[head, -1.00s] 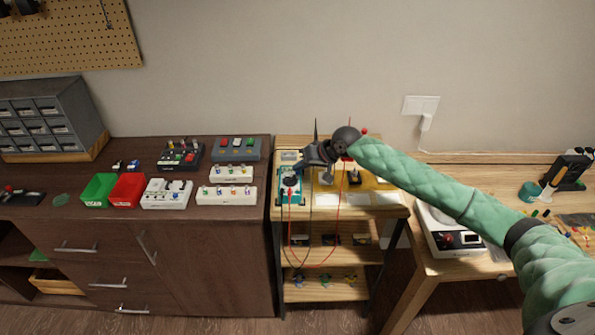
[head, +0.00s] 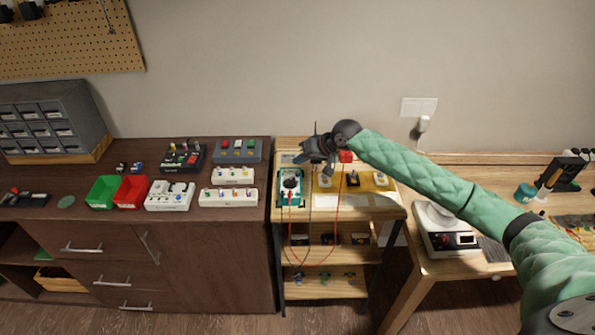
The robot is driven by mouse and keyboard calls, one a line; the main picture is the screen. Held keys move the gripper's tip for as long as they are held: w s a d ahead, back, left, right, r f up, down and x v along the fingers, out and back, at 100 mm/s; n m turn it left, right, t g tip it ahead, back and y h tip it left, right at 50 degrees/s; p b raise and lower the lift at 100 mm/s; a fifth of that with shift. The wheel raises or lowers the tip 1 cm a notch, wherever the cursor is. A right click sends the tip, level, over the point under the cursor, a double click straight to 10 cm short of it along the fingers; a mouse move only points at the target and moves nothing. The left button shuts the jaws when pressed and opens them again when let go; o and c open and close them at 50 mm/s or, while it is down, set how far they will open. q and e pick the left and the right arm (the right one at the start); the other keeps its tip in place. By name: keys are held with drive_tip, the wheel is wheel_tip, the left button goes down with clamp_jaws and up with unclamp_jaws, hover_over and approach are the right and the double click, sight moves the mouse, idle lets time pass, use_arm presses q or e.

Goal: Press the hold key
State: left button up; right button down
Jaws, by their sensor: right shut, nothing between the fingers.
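The multimeter (head: 290,188) is a teal-edged unit with a light face and a dark round dial. It lies on the top of the small wooden shelf stand, with red and dark leads hanging from it. The hold key is too small to make out. My right gripper (head: 316,166) is dark and shut, with nothing held. It is above the stand top, just up and to the right of the multimeter in the head view. I cannot tell its height above the meter. My left gripper is out of view.
A yellow tray (head: 380,180) with several small parts lies right of the multimeter. A wooden table (head: 470,267) stands to the right. The leads (head: 334,225) hang in front.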

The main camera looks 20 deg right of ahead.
wheel_tip(320, 180, up, 2)
drive_tip(key=shift+r+p, duration=0.1)
drive_tip(key=shift+p, duration=0.5)
idle(0.4)
